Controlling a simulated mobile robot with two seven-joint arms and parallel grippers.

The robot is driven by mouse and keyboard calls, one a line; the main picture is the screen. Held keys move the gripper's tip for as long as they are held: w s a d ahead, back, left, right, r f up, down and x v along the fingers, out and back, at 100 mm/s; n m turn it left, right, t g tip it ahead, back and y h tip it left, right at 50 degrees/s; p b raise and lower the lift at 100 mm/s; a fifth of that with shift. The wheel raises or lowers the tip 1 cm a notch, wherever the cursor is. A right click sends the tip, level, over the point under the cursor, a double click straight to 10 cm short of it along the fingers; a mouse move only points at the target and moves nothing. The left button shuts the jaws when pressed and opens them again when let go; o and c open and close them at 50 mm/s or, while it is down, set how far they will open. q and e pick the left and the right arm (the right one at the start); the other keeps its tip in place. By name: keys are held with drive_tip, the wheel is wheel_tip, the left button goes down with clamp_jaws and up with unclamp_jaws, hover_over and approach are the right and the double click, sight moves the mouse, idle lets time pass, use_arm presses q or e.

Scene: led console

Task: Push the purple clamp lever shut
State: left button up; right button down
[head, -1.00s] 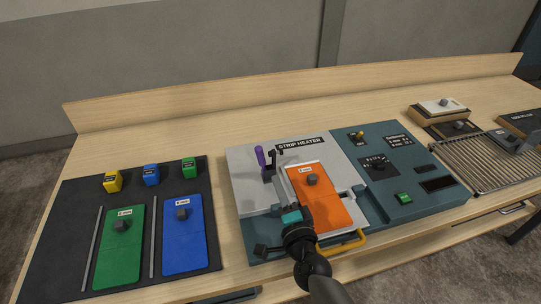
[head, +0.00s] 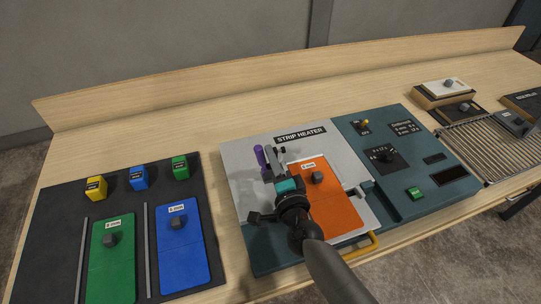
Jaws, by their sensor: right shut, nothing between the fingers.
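The purple clamp lever (head: 260,156) stands up at the left part of the strip heater (head: 239,153), a grey plate on a teal base. My right gripper (head: 274,156) is shut and empty, with its fingertips close to the right side of the lever. I cannot tell whether they touch it. The gripper and my arm hide the lever's base and part of the clamp. An orange sheet (head: 337,208) with a dark knob lies on the heater, right of my gripper. My left gripper is not in view.
A dark mat (head: 50,222) at left holds a green panel (head: 107,268), a blue panel (head: 183,256) and small yellow, blue and green blocks. The control panel (head: 419,165) with dial and green button is right of the heater. A wire rack (head: 476,152) lies further right.

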drive_tip(key=shift+w, duration=0.1)
drive_tip(key=shift+s, duration=0.2)
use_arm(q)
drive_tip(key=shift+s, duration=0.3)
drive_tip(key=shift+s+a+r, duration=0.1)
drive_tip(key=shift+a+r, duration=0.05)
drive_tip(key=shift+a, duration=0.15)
use_arm(e)
drive_tip(key=shift+a+r+n, duration=0.1)
drive_tip(key=shift+a+n, duration=0.15)
drive_tip(key=shift+n, duration=0.15)
